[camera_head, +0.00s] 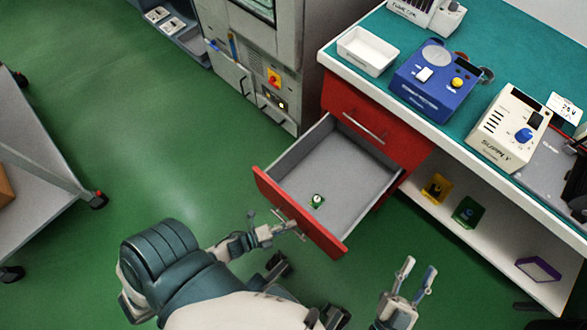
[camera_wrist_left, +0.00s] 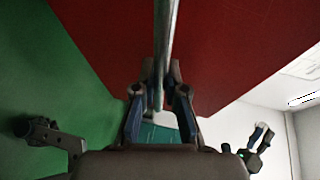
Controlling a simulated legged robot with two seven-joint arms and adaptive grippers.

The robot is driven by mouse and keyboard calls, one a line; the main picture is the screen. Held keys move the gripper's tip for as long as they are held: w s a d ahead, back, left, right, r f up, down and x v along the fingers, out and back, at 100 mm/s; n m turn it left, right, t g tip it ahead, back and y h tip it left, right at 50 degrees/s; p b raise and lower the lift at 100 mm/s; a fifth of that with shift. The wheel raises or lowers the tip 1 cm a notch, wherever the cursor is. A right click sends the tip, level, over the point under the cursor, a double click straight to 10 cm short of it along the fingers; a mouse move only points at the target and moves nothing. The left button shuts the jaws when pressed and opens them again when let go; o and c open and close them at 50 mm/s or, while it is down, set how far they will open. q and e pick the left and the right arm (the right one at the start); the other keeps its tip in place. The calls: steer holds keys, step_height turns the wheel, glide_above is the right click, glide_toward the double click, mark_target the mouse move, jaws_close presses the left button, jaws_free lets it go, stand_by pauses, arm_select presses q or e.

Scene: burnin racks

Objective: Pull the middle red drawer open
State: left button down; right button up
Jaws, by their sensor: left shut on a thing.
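The middle red drawer (camera_head: 300,215) stands pulled far out of the red cabinet below the workbench in the head view. Its grey inside (camera_head: 345,170) shows, with a small green item (camera_head: 317,201) lying near the front. My left gripper (camera_head: 290,224) is at the drawer's front. In the left wrist view its fingers (camera_wrist_left: 160,95) are shut on the metal bar handle (camera_wrist_left: 165,50) in front of the red drawer face. My right gripper (camera_head: 411,278) is open and empty, apart from the drawer, to its right.
An upper red drawer (camera_head: 365,125) is shut. The bench top holds a white bin (camera_head: 367,50), a blue device (camera_head: 435,80) and a cream supply unit (camera_head: 508,125). A low shelf (camera_head: 480,215) lies at right. A grey cart (camera_head: 45,160) stands at left. Green floor (camera_head: 160,130) is clear between.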

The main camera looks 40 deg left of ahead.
arm_select(q)
steer(key=shift+s+f, duration=0.25)
steer(key=shift+s, duration=0.05)
steer(key=c, duration=1.3)
jaws_free()
steer(key=shift+o, duration=0.5)
steer(key=shift+w, duration=0.1)
steer(key=shift+r, duration=0.1)
steer(key=v, duration=1.2)
